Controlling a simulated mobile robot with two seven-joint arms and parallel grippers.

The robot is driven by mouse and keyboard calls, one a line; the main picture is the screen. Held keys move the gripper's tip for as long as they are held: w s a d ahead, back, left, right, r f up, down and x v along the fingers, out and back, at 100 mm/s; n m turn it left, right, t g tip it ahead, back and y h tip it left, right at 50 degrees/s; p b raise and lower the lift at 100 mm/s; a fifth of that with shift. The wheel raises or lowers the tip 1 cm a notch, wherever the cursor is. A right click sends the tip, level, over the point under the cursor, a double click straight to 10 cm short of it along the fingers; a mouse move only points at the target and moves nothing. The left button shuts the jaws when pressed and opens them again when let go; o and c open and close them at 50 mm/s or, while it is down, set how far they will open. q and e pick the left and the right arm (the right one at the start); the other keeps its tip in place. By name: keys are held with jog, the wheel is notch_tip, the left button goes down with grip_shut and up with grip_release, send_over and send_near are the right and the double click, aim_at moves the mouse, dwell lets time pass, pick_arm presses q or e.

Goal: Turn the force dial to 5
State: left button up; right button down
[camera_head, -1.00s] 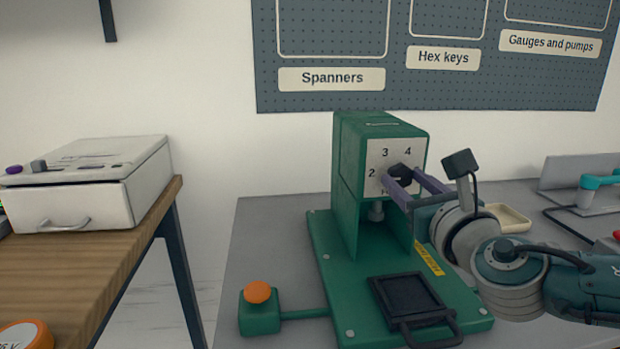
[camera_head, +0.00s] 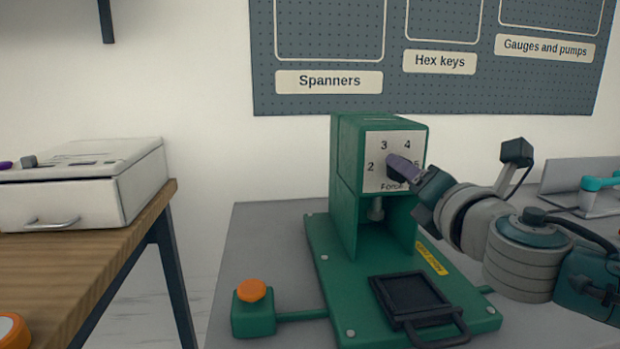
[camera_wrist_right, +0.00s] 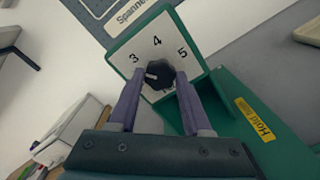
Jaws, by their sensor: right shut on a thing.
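The force dial is a black knob (camera_head: 395,168) on the white face plate (camera_head: 376,146) of a green press (camera_head: 346,165). In the right wrist view the two fingers (camera_wrist_right: 158,85) are shut on the knob (camera_wrist_right: 160,72), one on each side. There, a white mark on the knob points left, a little below the 3 and well away from the 5. My left gripper is not in view.
The press base (camera_head: 330,270) holds a black tray (camera_head: 411,298) with a handle. An orange button (camera_head: 251,290) stands at the front left. A wooden table (camera_head: 90,240) with a white box (camera_head: 80,185) is on the left. Free grey bench (camera_head: 265,235) lies left of the press.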

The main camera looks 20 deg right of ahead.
jog(key=m+p, duration=0.1)
jog(key=m, duration=2.4)
jog(key=shift+f+p, duration=0.1)
jog(key=shift+p, duration=0.2)
jog(key=shift+m, duration=0.3)
jog(key=shift+c, duration=1.7)
grip_release()
